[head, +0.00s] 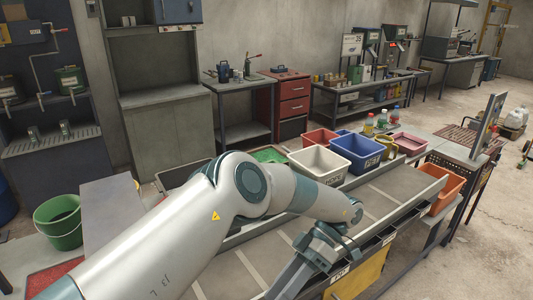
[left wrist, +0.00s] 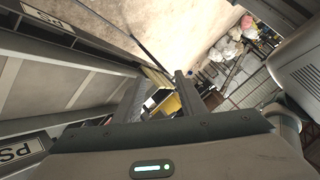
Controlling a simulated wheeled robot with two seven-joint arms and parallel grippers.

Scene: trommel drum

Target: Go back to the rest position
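My left arm comes in from the lower left of the head view and reaches over the grey sorting table (head: 386,187). My left gripper (head: 290,278) points down and toward the lower left, over the front part of the table. Its tips are hard to make out there. In the left wrist view the two dark fingers of the left gripper (left wrist: 160,92) stand apart with nothing held between them. A yellow surface shows beyond the gap. My right gripper is in neither view.
A white bin (head: 318,163), a blue bin (head: 357,150) and a red bin (head: 320,137) stand behind my arm. An orange bin (head: 446,188) is at the table's right end. A yellow bin (head: 361,277) is below the front edge. A green bucket (head: 60,222) stands left.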

